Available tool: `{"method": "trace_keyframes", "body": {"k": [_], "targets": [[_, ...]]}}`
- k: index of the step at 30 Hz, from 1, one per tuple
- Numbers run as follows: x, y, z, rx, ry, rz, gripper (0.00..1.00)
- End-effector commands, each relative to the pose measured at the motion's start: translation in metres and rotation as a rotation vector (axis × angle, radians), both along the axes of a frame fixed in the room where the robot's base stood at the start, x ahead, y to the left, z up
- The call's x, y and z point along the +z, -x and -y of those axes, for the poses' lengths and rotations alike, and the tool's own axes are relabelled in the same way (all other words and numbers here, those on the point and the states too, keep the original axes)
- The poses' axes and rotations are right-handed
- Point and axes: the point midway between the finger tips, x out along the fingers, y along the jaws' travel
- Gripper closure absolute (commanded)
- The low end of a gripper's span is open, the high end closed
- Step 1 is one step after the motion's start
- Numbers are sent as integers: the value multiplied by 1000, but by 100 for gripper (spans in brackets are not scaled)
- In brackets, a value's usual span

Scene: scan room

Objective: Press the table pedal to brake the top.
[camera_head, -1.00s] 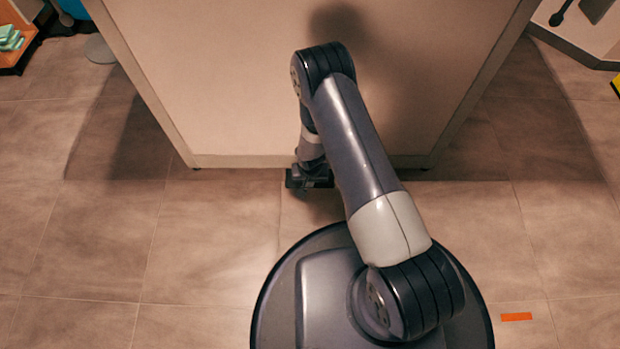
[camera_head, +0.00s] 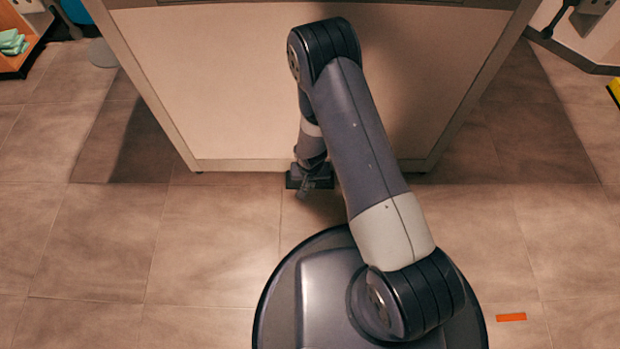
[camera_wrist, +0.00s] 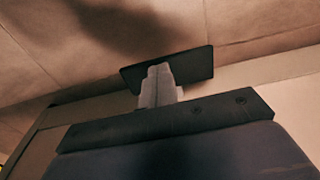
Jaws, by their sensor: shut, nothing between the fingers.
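The pedal (camera_head: 326,182) is a small dark plate low at the foot of the pale table's front panel (camera_head: 230,90), just above the floor. It also shows in the wrist view as a flat black plate (camera_wrist: 196,62). My gripper (camera_head: 304,190) points down at the pedal, its fingers shut and empty. In the wrist view the grey fingertips (camera_wrist: 158,72) overlap the plate's middle. I cannot tell whether they touch it or how far it is pressed. The arm hides part of the panel, and the gripper covers the pedal's middle.
An orange shelf (camera_head: 28,55) with green packs stands at the far left. An orange tape mark (camera_head: 511,317) lies on the floor at the right. A yellow object (camera_head: 614,92) shows at the right edge.

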Motion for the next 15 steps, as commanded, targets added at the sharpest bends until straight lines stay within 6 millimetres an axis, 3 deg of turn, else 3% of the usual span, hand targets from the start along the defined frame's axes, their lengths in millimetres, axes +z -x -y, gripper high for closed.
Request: {"method": "trace_keyframes", "body": {"k": [1,5,15], "targets": [[12,0,0,1,-1,1,100],[22,2,0,0,0,0,100],[24,3,0,0,0,-1,100]]}}
